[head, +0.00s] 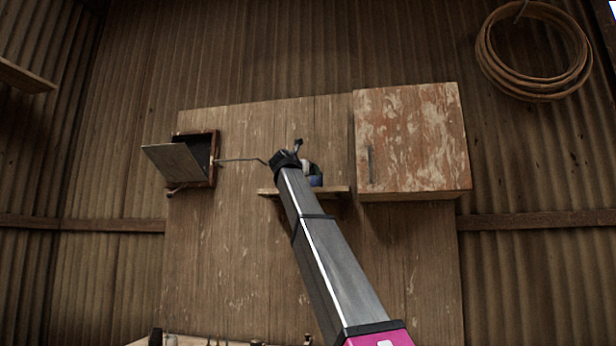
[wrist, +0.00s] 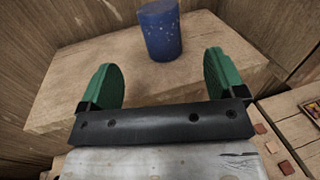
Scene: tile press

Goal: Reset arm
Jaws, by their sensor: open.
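My gripper (wrist: 163,66) is open in the wrist view, its two green fingers apart with nothing between them. A blue cylinder (wrist: 160,28) stands upright on a wooden shelf (wrist: 70,85) just beyond the fingers. In the head view my arm reaches up from the lower right to the small wall shelf (head: 335,189). The wrist hides most of my gripper there; a bit of green shows beside the blue cylinder (head: 316,181).
A dark box with its lid (head: 172,162) swung open hangs on the board at left, a thin rod extending from it toward my wrist. A weathered cabinet (head: 412,140) is closed at right. Small reddish tiles (wrist: 272,146) lie on a lower surface. A rope coil (head: 533,50) hangs upper right.

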